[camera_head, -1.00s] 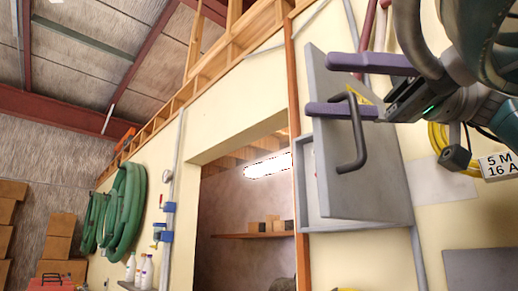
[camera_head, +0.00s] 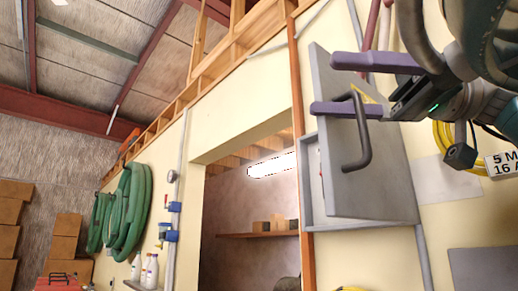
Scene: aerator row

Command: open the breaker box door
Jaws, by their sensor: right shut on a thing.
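The grey breaker box (camera_head: 312,183) is on the cream wall at right of centre in the head view. Its grey door (camera_head: 395,165) stands partly open, angled out from the box, and a strip of the inside shows at the left. A dark bar handle (camera_head: 362,148) and a yellow warning label are on the door's face. My right gripper (camera_head: 345,86), with purple fingers, is shut on the handle's upper end. The fingers lie across the door's upper part, and the exact contact is hard to see. My left gripper is not in view.
A wall opening with a shelf (camera_head: 258,234) lies left of the box. Green hoses (camera_head: 130,210) and a pipe with blue valves (camera_head: 170,236) are farther left. A yellow cable coil (camera_head: 448,150) and a sign (camera_head: 500,163) are on the right, behind my arm.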

